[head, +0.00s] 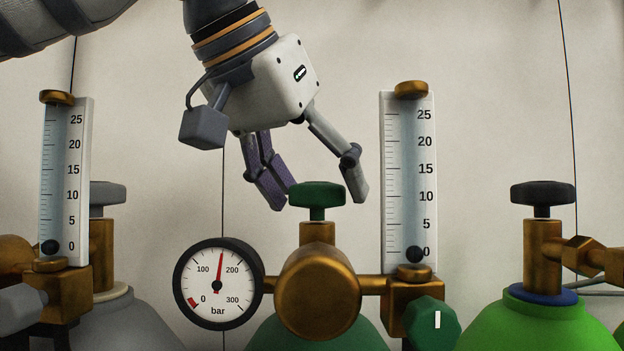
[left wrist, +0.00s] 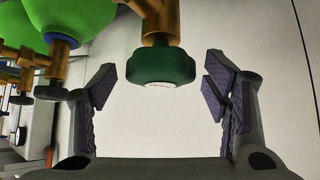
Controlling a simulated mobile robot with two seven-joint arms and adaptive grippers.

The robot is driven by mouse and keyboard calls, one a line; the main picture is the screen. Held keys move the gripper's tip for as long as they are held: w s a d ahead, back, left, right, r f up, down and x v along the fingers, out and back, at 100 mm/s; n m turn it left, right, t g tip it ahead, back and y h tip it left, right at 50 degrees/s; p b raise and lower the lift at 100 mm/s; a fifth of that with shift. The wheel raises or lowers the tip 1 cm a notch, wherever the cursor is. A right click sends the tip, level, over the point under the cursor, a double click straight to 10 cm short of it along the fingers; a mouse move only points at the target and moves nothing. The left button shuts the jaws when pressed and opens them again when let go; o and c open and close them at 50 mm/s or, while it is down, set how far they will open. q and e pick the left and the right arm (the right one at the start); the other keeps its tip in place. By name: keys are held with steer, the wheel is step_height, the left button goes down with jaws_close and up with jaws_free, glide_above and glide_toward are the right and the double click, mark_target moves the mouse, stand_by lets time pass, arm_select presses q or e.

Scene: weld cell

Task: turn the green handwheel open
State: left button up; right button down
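The green handwheel (head: 320,196) tops the brass valve of the middle, dark green cylinder. In the left wrist view the handwheel (left wrist: 160,66) lies between the two finger lines, around or just beyond the fingertips. My left gripper (head: 319,201) is open and empty and comes down from above. In the head view its fingertips appear to the left and right of the handwheel. A gap shows on both sides in the wrist view, with no visible contact. My right gripper is not in view.
A pressure gauge (head: 217,284) sits left of the middle valve. A flowmeter tube (head: 408,180) rises close on its right, with a green knob (head: 432,325) below. Black (head: 543,194) and grey (head: 108,194) handwheels stand on the neighbouring cylinders. The wall behind is plain.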

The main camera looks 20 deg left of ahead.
arm_select(q)
steer(key=shift+r, duration=0.1)
steer(key=v, duration=1.2)
